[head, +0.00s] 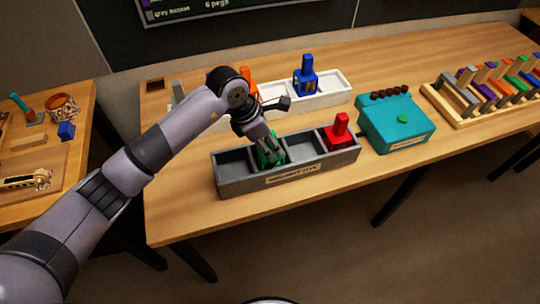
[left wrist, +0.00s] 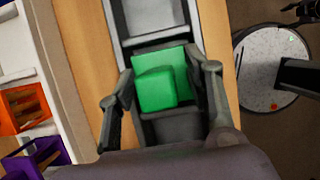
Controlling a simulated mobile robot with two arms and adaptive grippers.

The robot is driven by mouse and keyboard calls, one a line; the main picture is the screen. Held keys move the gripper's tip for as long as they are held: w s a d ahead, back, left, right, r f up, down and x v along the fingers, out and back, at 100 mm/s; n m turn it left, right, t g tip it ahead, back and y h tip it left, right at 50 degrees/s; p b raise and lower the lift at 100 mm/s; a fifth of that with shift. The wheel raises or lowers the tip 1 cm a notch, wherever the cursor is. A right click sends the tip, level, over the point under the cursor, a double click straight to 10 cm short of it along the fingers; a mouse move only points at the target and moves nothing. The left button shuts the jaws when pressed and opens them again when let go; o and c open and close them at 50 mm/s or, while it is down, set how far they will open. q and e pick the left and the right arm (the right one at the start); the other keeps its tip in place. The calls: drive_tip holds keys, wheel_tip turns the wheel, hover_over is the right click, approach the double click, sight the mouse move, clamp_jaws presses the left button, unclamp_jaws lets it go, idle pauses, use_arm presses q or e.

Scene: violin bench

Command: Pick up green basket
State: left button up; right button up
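The green basket (head: 270,154) sits in a compartment of the long grey tray (head: 232,186), near the tray's middle left. It has a tall block-like handle and also shows in the left wrist view (left wrist: 157,88). My left gripper (head: 268,143) is above and around it, pointing down. In the left wrist view the fingers (left wrist: 167,82) are spread, one on each side of the basket, with a gap visible on the right side. In the head view the gripper hides part of the basket. My right gripper does not show in the head view.
A red basket (head: 339,136) sits in the grey tray's right end. Behind is a white tray (head: 328,88) with orange (head: 248,82) and blue (head: 306,80) baskets. A teal box (head: 398,127) and a wooden rack (head: 452,112) stand to the right. The front table strip is clear.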

use_arm(q)
clamp_jaws()
idle(0.4)
drive_tip(key=shift+r, duration=0.1)
idle(0.3)
